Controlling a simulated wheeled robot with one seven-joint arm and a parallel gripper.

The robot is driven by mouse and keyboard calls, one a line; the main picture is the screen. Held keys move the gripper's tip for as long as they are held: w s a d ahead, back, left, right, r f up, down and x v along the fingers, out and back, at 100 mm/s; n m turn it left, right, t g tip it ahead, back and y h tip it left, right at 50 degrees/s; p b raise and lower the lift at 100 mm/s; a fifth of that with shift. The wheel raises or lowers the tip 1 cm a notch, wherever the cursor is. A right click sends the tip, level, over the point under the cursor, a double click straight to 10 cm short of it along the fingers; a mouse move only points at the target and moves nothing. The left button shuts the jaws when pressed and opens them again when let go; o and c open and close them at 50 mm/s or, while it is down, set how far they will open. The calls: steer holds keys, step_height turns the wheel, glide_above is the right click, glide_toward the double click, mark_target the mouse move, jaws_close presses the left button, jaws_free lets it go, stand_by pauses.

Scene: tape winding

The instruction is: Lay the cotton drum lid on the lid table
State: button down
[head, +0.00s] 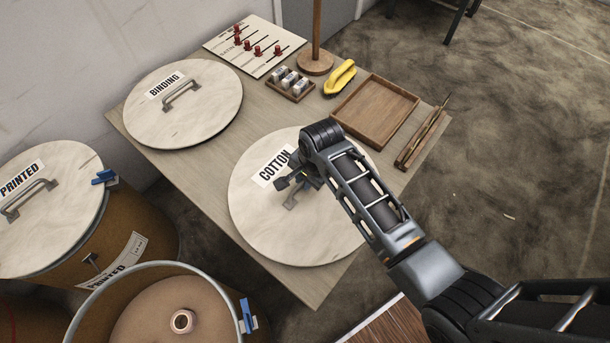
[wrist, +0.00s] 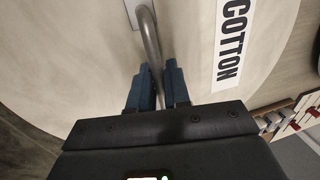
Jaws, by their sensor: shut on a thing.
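The cotton lid (head: 262,220) is a round pale disc labelled COTTON, at the front of the wooden lid table (head: 205,195) in the head view. It appears flat on or just above the table top; I cannot tell if it touches. My gripper (head: 297,185) is over the lid, shut on its metal handle, partly hidden by my arm. In the wrist view, the blue fingertips of my gripper (wrist: 156,78) stand on both sides of the grey handle (wrist: 150,38). The lid (wrist: 80,60) fills most of that view.
The binding lid (head: 185,120) lies at the table's back left. A peg board (head: 254,45), small rack (head: 290,83), yellow object (head: 340,77), empty wooden tray (head: 350,112) and thin sticks (head: 422,140) are along the far side. An open drum (head: 140,318) and the printed lid (head: 45,225) are front left.

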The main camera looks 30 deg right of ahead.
steer(key=shift+f, duration=0.45)
steer(key=c, duration=1)
jaws_free()
step_height(320, 180, up, 8)
steer(key=s+p, duration=0.1)
steer(key=shift+s+d+f, duration=0.2)
steer(key=shift+d, duration=0.05)
